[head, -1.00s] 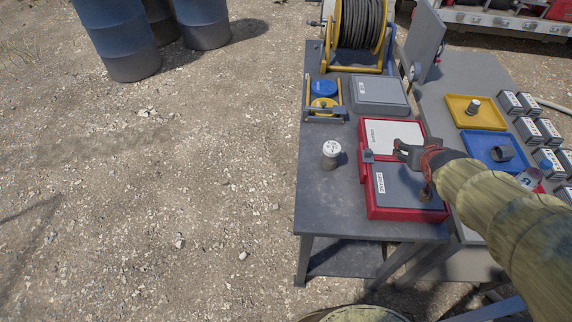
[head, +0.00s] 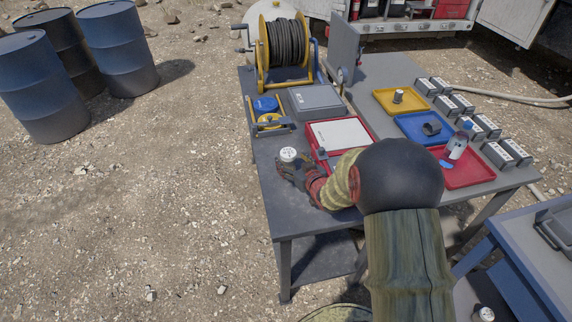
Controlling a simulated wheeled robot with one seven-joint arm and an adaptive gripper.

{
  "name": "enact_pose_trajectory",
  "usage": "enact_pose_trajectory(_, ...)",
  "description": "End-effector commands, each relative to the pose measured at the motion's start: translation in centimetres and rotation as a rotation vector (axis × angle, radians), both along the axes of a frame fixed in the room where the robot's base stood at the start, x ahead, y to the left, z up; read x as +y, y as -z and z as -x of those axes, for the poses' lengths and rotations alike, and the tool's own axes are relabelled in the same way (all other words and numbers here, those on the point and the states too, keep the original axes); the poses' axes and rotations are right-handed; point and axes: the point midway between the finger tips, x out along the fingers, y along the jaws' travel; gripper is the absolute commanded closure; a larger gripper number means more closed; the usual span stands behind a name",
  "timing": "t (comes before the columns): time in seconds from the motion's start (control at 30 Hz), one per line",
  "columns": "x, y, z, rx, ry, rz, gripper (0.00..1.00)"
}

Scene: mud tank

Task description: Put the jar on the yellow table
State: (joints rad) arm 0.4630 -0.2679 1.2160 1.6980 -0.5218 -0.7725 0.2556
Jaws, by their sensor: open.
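A small jar with a white lid (head: 288,154) stands upright at the left side of the dark grey table (head: 270,190). My gripper (head: 287,170) is open, low over the table, right at the jar's near side. It partly covers the jar's body, so I cannot tell whether the jar is between the fingers or touched by them. My arm hides part of the red case. No yellow table shows; a yellow tray (head: 415,99) with a small jar-like item (head: 398,96) in it lies on the grey table at the right.
A red case (head: 340,134), grey case (head: 315,100) and hose reel (head: 283,45) stand near the jar. Blue (head: 405,128) and red trays (head: 475,176) lie to the right, beside several small boxes. Barrels stand on open gravel at left. A blue-edged table (head: 510,285) is at lower right.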

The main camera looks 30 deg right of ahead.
Motion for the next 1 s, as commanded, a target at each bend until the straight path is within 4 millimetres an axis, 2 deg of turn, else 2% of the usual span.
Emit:
enact_pose_trajectory(0.1,0.0,1.2,-1.7,0.0,-0.002,0.0,0.34)
enact_pose_trajectory(0.23,-0.1,1.5,-3.1,0.0,-0.003,0.001,0.34)
enact_pose_trajectory(0.53,-0.2,1.4,-3.5,0.001,0.0,0.001,0.34)
enact_pose_trajectory(1.0,-0.2,1.4,-3.5,0.001,0.0,0.001,0.6)
